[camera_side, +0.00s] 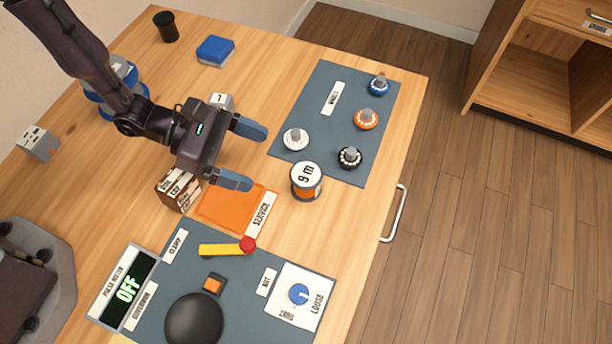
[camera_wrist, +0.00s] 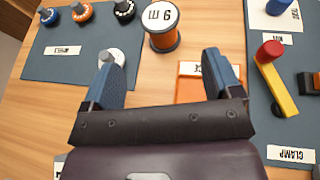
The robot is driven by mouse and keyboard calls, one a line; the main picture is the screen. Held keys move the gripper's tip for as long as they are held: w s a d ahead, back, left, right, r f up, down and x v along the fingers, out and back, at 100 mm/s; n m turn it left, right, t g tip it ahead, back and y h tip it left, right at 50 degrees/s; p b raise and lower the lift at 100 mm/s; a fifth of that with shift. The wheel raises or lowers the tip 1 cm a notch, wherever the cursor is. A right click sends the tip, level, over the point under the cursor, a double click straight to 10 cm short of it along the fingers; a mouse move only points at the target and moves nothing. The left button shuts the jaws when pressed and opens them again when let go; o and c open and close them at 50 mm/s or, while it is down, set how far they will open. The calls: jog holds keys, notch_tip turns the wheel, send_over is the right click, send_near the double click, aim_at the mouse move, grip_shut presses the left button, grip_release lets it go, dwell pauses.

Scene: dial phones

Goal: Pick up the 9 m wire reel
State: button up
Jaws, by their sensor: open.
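The 9 m wire reel (camera_side: 306,182) stands upright on the table between the two grey mats in the side view. It has a white top marked "9 m" and an orange and dark body. It also shows in the wrist view (camera_wrist: 163,26), beyond the fingertips and roughly between them. My gripper (camera_side: 243,157) is open and empty, to the left of the reel and apart from it. Its two blue fingers point toward the reel's side of the table. In the wrist view the open fingers (camera_wrist: 162,72) frame bare wood and part of the orange tray.
An orange service tray (camera_side: 228,206) lies beside the reel. The upper mat (camera_side: 318,110) holds several dial wheels, with the white (camera_side: 296,138) and black (camera_side: 350,157) ones near the reel. The lower mat (camera_side: 240,280) bears a yellow clamp lever (camera_side: 222,250) with a red knob.

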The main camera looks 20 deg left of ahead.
aim_at(305, 173)
jog(key=x, duration=0.9)
jog(key=shift+d, duration=0.45)
jog(key=c, duration=1)
jog(key=shift+c, duration=0.3)
jog(key=shift+r, duration=0.1)
